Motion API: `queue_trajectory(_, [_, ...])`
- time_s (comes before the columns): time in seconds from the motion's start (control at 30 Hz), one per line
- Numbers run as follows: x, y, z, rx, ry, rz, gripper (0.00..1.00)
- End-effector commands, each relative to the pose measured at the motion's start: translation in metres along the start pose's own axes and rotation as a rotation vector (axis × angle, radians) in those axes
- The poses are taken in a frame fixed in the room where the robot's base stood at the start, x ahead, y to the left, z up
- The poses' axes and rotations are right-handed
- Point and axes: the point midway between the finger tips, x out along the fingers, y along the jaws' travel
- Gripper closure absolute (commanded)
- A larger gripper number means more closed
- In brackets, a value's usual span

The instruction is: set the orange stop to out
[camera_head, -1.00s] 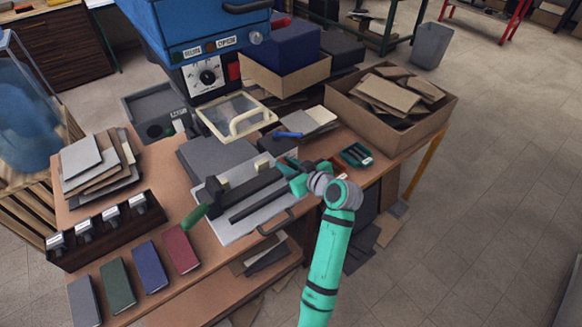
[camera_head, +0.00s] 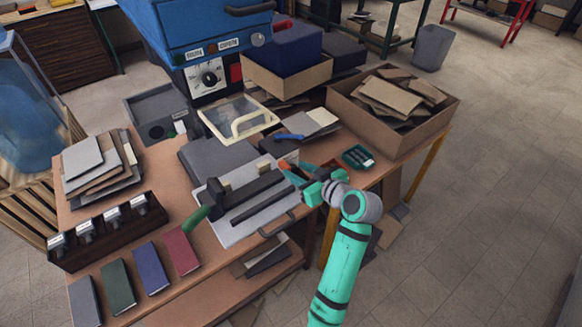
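A small orange piece (camera_head: 284,164), which looks like the orange stop, shows at the far right corner of the grey plate fixture (camera_head: 226,237). It is too small to tell whether it is in or out. The fixture carries dark bars and a green-handled lever (camera_head: 195,218). My gripper (camera_head: 294,170) is just right of the orange piece, at the fixture's right end. Its fingers point left toward the piece. I cannot tell whether they touch it or how far apart they are.
A blue pen-like tool (camera_head: 288,136) lies behind the gripper. A small dark green tray (camera_head: 357,157) is to its right. A cardboard box (camera_head: 397,136) of scraps stands at the back right. Several coloured books, including a red one (camera_head: 181,250), lie at the front left.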

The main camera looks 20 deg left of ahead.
Motion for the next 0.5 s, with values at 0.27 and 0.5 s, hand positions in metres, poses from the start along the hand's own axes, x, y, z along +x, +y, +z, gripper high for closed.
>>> queue_trajectory(0.27, [-0.045,0.001,0.0,0.0,0.001,0.004,0.62])
queue_trajectory(0.5, [-0.058,0.001,0.0,0.0,0.0,0.002,0.62])
